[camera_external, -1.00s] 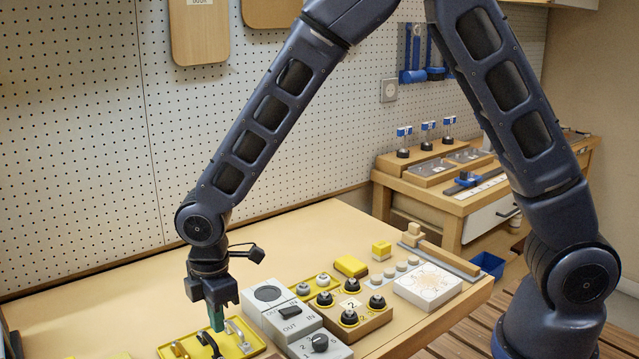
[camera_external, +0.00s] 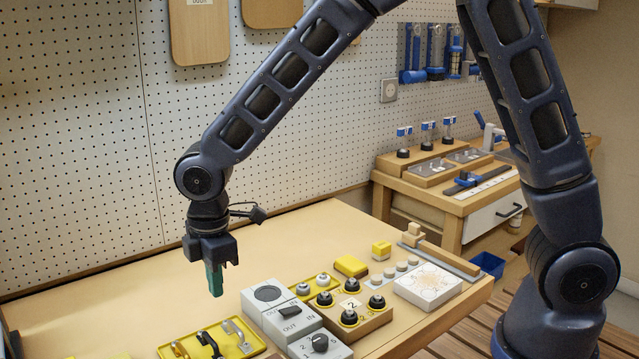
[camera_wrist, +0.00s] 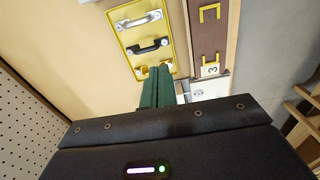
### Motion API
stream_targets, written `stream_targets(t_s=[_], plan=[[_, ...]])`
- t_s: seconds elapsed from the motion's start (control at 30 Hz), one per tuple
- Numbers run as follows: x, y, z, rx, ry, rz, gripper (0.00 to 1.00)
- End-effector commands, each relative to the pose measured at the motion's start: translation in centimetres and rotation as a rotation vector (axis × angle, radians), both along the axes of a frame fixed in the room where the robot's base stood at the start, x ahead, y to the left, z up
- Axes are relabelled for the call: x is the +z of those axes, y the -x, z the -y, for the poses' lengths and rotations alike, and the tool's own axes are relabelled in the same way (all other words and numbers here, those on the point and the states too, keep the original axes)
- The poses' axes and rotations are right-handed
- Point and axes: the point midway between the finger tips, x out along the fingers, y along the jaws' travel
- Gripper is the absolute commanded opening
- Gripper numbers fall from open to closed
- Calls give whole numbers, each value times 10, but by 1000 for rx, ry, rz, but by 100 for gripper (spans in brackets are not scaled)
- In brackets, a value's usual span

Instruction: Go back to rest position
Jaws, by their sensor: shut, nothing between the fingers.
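My gripper (camera_external: 215,281) has green fingers that are closed together with nothing between them. It hangs in the air above the bench, over and behind the yellow plate with handles (camera_external: 254,340). In the wrist view the green fingers (camera_wrist: 163,82) point towards that yellow plate (camera_wrist: 126,44), which carries several metal, black and brass handles. The gripper touches nothing.
Right of the gripper on the bench (camera_external: 120,300) are a grey box with a switch (camera_external: 290,318), a knob box (camera_external: 322,346) and a wooden block with black knobs (camera_external: 373,318). A pegboard (camera_external: 90,130) stands behind. The bench's left rear is clear.

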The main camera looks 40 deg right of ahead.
Motion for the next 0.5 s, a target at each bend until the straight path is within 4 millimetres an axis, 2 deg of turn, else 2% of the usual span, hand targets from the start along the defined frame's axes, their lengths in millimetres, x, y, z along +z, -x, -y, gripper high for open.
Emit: stream_targets(t_s=[0.27,0.5], plan=[[66,-19,77,-211,-30,51,0],[119,-21,152,-418,-60,94,0]])
